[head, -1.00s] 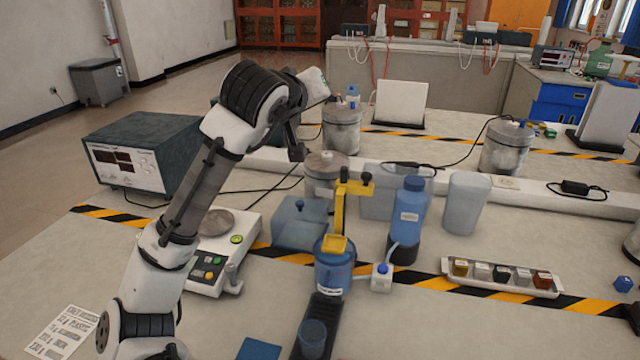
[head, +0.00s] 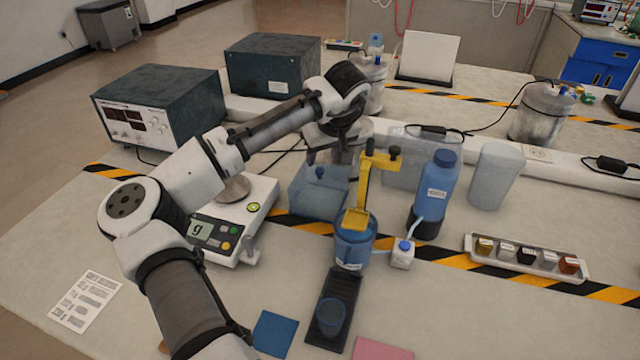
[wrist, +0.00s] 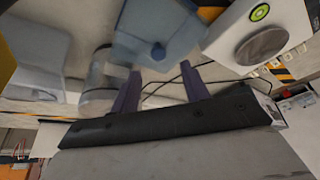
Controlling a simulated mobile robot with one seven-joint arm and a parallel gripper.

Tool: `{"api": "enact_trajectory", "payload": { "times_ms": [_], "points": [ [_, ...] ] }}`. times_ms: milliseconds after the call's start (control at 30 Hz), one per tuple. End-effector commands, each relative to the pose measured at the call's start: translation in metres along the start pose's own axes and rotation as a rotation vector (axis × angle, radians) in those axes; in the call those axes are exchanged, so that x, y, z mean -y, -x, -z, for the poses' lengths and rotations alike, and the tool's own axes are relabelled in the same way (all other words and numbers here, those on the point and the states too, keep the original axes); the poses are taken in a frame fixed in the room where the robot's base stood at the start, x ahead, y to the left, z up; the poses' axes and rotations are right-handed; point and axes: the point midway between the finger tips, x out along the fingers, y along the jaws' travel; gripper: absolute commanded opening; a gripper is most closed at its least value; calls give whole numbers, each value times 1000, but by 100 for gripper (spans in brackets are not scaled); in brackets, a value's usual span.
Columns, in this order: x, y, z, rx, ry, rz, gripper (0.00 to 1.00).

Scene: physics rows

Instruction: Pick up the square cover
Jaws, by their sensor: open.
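The square cover (head: 308,203) is a blue, see-through, box-like piece with a small dark blue knob on top. It stands on the bench between the white scale and the blue cylinder with the yellow bracket. My gripper (head: 328,158) is above and at the back of the cover, fingers pointing down, apart from it as far as I can tell. In the wrist view the cover (wrist: 140,30) and its knob show beyond the fingers of my gripper (wrist: 161,78), which are spread with nothing between them. The cover's underside is hidden.
The white scale (head: 208,228) stands close left of the cover. The blue cylinder (head: 352,248) with its yellow bracket (head: 362,190) is close right. A blue bottle (head: 436,195) and a metal jar (head: 368,85) stand nearby.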

Motion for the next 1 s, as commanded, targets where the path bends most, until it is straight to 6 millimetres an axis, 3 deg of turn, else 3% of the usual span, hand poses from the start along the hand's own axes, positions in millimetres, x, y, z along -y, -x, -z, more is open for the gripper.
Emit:
{"api": "enact_trajectory", "payload": {
  "times_ms": [167,500,733,1000],
  "points": [
    [0,-10,0,-1,-1,1,46],
    [-1,-52,-4,0,1,0,46],
    [-1,-55,-4,-1,0,-1,46],
    [-1,-55,-4,-1,0,-1,13]
  ]
}}
